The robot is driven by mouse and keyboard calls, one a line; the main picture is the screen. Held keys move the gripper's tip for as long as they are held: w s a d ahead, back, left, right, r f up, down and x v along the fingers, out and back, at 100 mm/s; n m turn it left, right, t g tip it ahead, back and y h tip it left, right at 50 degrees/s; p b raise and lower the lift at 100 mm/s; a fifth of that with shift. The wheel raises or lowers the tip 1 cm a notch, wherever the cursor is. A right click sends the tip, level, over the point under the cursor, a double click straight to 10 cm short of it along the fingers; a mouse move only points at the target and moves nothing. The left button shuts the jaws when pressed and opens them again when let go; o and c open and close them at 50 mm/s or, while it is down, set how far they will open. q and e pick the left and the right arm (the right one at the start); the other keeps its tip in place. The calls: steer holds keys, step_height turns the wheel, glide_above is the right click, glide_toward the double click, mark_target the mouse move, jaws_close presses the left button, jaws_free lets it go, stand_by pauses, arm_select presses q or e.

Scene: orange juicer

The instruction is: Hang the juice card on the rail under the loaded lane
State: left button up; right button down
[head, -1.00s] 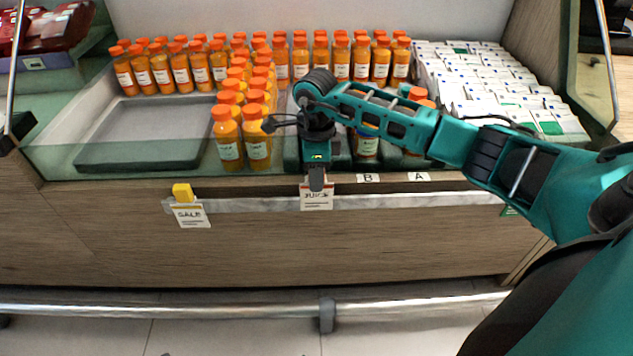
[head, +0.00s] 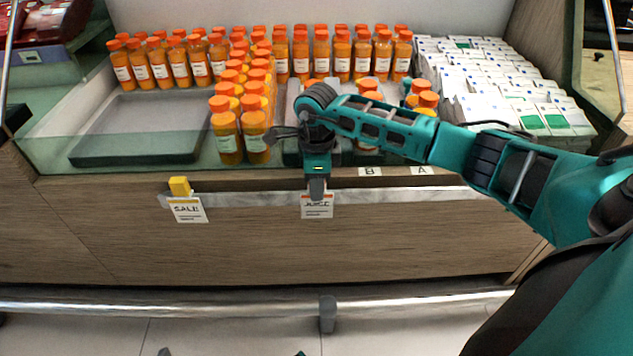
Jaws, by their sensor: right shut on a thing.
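My right gripper (head: 317,193) points down at the front of the display and is shut on the juice card (head: 317,210), a white card with dark "JUICE" lettering. The card hangs upright in front of the pale rail (head: 255,199) along the wooden front; I cannot tell whether it touches the rail. Orange-capped juice bottles (head: 226,136) fill a lane just left of the gripper. My right forearm hides part of the lanes behind it.
A sale card (head: 187,211) with a yellow clip (head: 179,186) hangs on the rail's left part. Labels B (head: 370,171) and A (head: 421,170) sit above the rail at right. An empty dark tray (head: 140,130) lies at left. White cartons (head: 500,85) fill the right side. A metal bar (head: 200,308) runs low in front.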

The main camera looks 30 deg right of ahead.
steer(key=c, duration=0.8)
jaws_free()
steer(key=shift+r, duration=0.1)
steer(key=shift+r, duration=0.2)
arm_select(q)
steer(key=r+p, duration=0.1)
steer(key=p, duration=0.1)
steer(key=a+p, duration=0.1)
steer(key=p, duration=0.1)
steer(key=shift+s+a+r+y, duration=0.1)
steer(key=shift+s+r+y, duration=0.1)
steer(key=shift+r+y, duration=0.15)
arm_select(e)
step_height(320, 180, up, 12)
steer(key=shift+s+a+r, duration=0.1)
steer(key=shift+r, duration=0.1)
